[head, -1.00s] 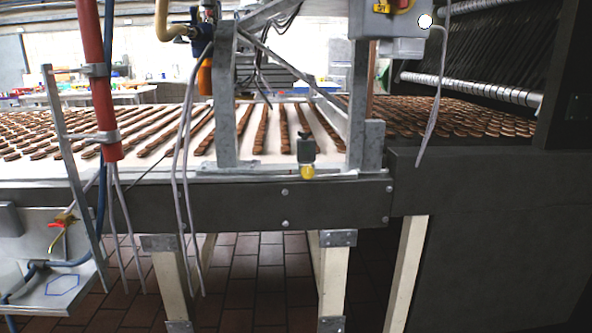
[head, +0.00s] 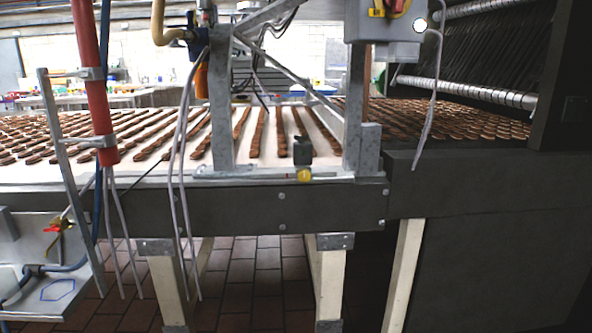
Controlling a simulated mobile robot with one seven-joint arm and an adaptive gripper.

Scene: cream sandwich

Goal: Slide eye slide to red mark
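A small dark block with a yellow knob (head: 303,158), which looks like the eye slide, sits on a thin pale rail (head: 250,173) along the near edge of the conveyor. It stands between two grey metal posts, closer to the right one. I cannot make out a red mark on the rail at this size. My gripper is not in view.
A pale conveyor (head: 172,171) carries rows of brown biscuits behind the rail. A red tube (head: 92,80) and loose grey cables hang at the left. A control box (head: 385,28) overhangs at the right. A dark machine body (head: 480,240) fills the right side. Tiled floor shows below.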

